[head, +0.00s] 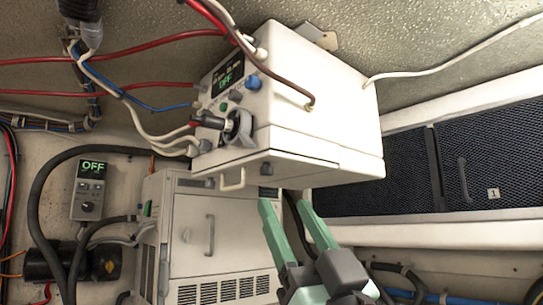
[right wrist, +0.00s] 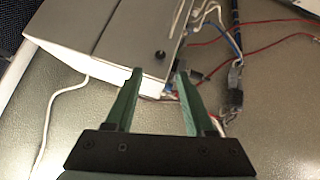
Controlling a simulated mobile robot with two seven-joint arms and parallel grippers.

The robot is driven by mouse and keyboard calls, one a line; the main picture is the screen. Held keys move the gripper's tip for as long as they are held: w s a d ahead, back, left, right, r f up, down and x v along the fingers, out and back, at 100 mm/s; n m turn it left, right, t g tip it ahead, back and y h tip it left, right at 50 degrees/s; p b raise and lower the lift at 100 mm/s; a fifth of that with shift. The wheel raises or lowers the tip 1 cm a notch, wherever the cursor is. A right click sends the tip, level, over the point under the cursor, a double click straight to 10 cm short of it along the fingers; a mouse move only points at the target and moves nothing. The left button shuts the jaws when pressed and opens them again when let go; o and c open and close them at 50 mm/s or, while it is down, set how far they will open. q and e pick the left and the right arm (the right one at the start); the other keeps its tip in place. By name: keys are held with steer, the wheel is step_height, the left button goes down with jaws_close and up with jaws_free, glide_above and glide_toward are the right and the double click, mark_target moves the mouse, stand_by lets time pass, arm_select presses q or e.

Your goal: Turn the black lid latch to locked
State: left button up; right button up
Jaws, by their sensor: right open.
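The black lid latch (head: 266,169) is a small dark piece low on the front of the upper white box (head: 330,95), right of the white lid handle (head: 234,180). In the right wrist view a round black knob (right wrist: 160,56), which looks like the same latch, stands on the box's pale face. Its exact turn position is too small to read. My right gripper (head: 284,206) is open and empty, just below the latch in the head view. In the right wrist view the knob lies just beyond and between the fingertips (right wrist: 158,74), apparently apart from them. My left gripper is not in view.
A vented white cabinet (head: 190,255) with a grey handle stands below left. A grey controller (head: 88,187) reading OFF hangs on the wall. Red, blue and white cables and a grey clamp (head: 238,127) crowd the box's left side. Dark mesh panels (head: 480,155) lie right.

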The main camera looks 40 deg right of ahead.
mark_target(268, 175)
steer(key=shift+y, duration=0.3)
steer(key=p+x, duration=0.1)
steer(key=x, duration=0.5)
steer(key=shift+w+r+p, duration=0.1)
steer(key=shift+r+p, duration=0.05)
steer(key=shift+p, duration=0.2)
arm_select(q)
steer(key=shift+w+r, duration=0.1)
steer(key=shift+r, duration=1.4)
arm_select(e)
steer(key=shift+w+d+r, duration=0.15)
steer(key=shift+w+r, duration=0.2)
steer(key=shift+w, duration=0.1)
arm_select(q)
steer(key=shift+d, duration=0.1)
arm_select(e)
steer(key=shift+c, duration=0.3)
jaws_close()
